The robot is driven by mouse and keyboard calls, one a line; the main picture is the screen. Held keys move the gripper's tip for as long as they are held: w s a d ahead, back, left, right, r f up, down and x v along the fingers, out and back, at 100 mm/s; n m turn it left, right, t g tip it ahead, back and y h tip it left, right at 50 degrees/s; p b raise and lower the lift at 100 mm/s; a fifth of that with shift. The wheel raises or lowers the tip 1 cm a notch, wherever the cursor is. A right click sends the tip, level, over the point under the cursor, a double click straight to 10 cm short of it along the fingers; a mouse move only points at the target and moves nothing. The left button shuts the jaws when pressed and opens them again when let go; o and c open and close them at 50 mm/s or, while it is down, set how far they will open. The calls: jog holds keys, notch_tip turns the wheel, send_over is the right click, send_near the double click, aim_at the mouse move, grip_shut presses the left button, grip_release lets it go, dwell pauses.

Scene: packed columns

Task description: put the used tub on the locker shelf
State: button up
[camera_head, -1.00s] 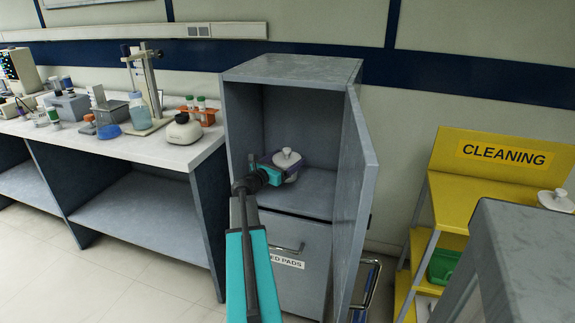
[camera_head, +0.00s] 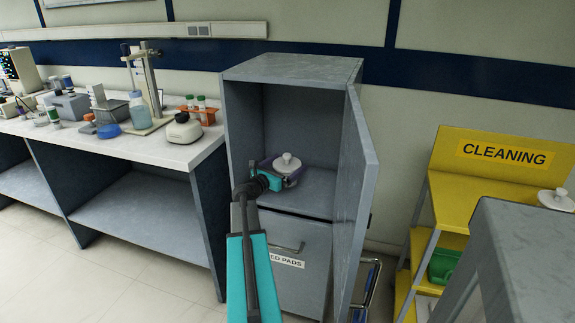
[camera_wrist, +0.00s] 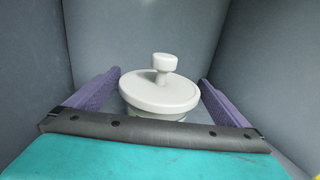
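A white tub (camera_wrist: 160,93) with a round knobbed lid stands upright inside the upper compartment of the grey locker. It also shows in the head view (camera_head: 287,162), low over the locker shelf (camera_head: 318,197) and seemingly resting on it. My gripper (camera_wrist: 160,78) reaches into the compartment, its purple fingers on either side of the tub. Narrow gaps show between the fingers and the lid, so it looks open around the tub. The tub's lower part is hidden by my gripper's palm.
The locker door (camera_head: 358,190) stands open on the right. Below the shelf is a labelled drawer front (camera_head: 300,262). A lab bench (camera_head: 150,150) with several items is at left. A yellow cleaning stand (camera_head: 490,180) and a similar white-lidded item (camera_head: 557,200) are at right.

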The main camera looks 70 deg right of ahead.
jog(key=shift+r, duration=0.2)
jog(key=shift+b+v, duration=0.35)
jog(key=shift+v, duration=5.65)
jog(key=shift+s+f, duration=0.1)
